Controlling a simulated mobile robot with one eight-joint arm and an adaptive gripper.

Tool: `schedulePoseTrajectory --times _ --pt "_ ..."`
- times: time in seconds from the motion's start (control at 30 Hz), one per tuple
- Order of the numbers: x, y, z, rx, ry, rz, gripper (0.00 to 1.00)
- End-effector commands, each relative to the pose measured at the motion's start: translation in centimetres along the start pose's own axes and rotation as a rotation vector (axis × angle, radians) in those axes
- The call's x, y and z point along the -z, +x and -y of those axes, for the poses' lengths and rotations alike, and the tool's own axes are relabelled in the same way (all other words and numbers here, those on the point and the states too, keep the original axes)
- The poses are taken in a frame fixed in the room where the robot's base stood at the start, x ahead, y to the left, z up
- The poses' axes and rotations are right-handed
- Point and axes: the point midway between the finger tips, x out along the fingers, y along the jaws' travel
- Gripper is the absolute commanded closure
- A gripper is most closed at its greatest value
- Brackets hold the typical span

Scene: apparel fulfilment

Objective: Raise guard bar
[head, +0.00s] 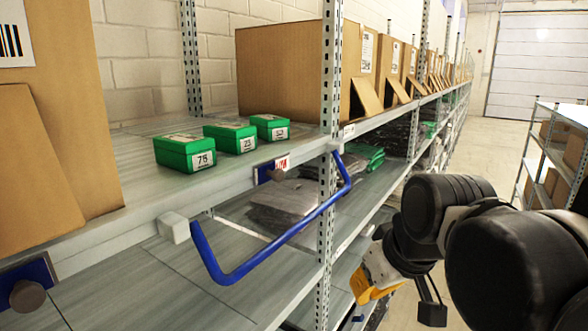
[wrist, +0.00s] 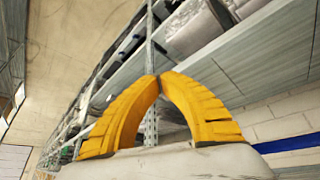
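The blue guard bar (head: 287,236) is a U-shaped bar hinged on white end blocks at the front edge of the shelf. It hangs down and outward, below the shelf edge. My gripper (head: 365,290) has yellow fingers and is to the right of the bar, apart from it, at a lower level in the aisle. In the wrist view my gripper's curved fingers (wrist: 158,77) meet at the tips, with nothing seen between them. A blue strip (wrist: 285,145) shows at the right of the wrist view; I cannot tell whether it is the bar.
Several green boxes (head: 185,153) stand on the shelf behind the bar. Knobs on blue plates (head: 271,172) sit on the shelf edge. A perforated upright (head: 327,130) stands near the bar's far end. Cardboard boxes (head: 287,70) line the shelf. A rack (head: 550,150) stands at the right.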

Motion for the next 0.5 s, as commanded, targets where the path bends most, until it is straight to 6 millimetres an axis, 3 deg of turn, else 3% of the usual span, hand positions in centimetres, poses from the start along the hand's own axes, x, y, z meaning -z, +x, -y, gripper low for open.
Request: schedulePoseTrajectory --times 0.03,0.2,0.33,0.5 --pt "3.6 -2.3 0.4 0.032 -0.066 0.024 1.0" --pt "12.4 -6.7 2.6 0.161 -0.312 0.096 1.0" --pt "16.6 -9.0 4.2 0.244 -0.46 0.124 1.0" --pt "18.7 -10.2 5.3 0.298 -0.554 0.136 1.0"
